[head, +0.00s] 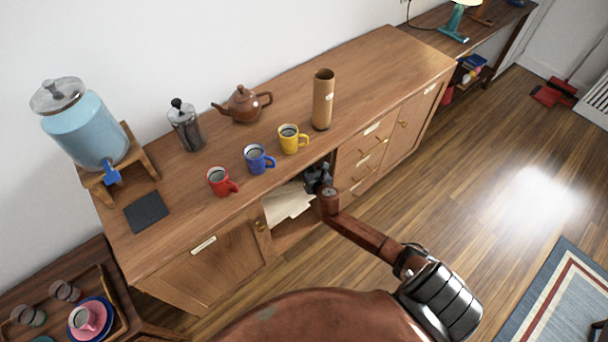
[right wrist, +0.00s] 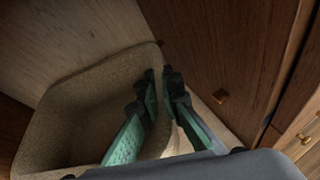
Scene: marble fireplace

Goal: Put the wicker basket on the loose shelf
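The wicker basket (right wrist: 62,130) is a tan, rounded, open bin and fills the left of the right wrist view. My right gripper (right wrist: 162,82) has its green-padded fingers on either side of the basket's right wall, one inside and one outside. The fingertips are close together and look shut on the wall. In the head view my right gripper (head: 318,178) reaches into the open bay of the wooden sideboard. Pale flat pieces (head: 287,203) show in that bay; I cannot tell whether one is the loose shelf. The basket is not clearly visible there. My left gripper is out of view.
On the sideboard top (head: 375,75) stand red (head: 219,181), blue (head: 257,159) and yellow (head: 290,139) mugs, a teapot (head: 243,104), a French press (head: 186,126), a tall cylinder (head: 322,100) and a blue dispenser (head: 85,127). Drawers and doors flank the bay.

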